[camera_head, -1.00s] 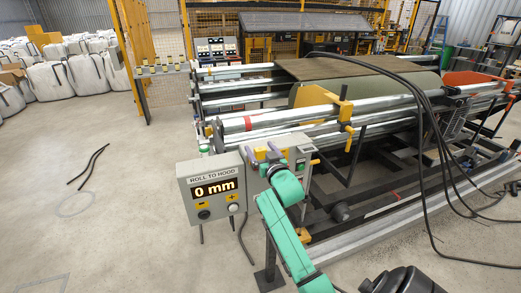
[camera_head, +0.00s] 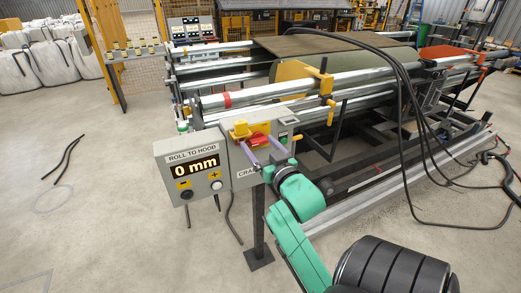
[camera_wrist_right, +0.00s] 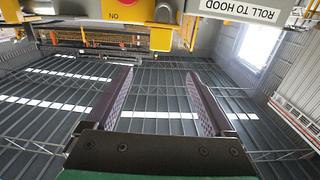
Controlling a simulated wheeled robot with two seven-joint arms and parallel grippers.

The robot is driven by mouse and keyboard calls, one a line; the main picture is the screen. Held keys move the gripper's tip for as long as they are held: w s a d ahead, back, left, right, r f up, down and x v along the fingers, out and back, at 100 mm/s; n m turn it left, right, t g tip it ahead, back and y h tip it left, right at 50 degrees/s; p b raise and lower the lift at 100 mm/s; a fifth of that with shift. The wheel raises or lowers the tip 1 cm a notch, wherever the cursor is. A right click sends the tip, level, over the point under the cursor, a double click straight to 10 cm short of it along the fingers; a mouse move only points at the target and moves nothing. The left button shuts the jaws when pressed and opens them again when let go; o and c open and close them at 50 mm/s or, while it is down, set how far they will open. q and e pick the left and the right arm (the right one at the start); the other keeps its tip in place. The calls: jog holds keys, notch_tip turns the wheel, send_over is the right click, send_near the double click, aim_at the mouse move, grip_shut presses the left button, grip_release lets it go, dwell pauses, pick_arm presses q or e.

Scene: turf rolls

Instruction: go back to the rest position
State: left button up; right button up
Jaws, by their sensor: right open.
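My right gripper (camera_head: 264,149) is open and empty, at the end of a green arm reaching in from the bottom. Its two purple fingers stand apart in front of the grey crane control box (camera_head: 240,160), below its yellow and red control (camera_head: 250,133). The fingers also show in the right wrist view (camera_wrist_right: 158,85), pointing up with nothing between them. I cannot tell whether they touch the box. My left gripper is not in view.
A "ROLL TO HOOD" display (camera_head: 193,165) reading 0 mm stands left of the crane box. Behind is a roller machine (camera_head: 290,85) with green turf (camera_head: 345,65). Black hoses (camera_head: 405,110) hang at the right.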

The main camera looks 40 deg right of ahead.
jog(key=shift+s, duration=0.1)
dwell(0.6)
jog(key=s+a+f+n+g+y, duration=0.1)
jog(key=a+f+g+y, duration=0.15)
jog(key=f, duration=1.15)
jog(key=s+a+f+n+g+y, duration=0.1)
jog(key=s+a+f+g, duration=0.2)
jog(key=f, duration=1.1)
jog(key=a+f+n+g+y, duration=0.1)
jog(key=a+f+g, duration=0.25)
jog(key=f, duration=1.15)
jog(key=s+a+f+n+g, duration=0.1)
jog(key=s+f+g, duration=0.1)
jog(key=s+f, duration=0.4)
jog(key=s+a+f+n+g+y, duration=0.1)
jog(key=s+f, duration=0.5)
jog(key=s, duration=0.7)
jog(key=s+a+f+n+g, duration=0.1)
jog(key=s+f+g, duration=0.3)
jog(key=s, duration=0.5)
notch_tip(320, 180, down, 3)
jog(key=shift+s+a+r, duration=0.15)
jog(key=shift+s+a, duration=0.2)
jog(key=shift+a, duration=0.25)
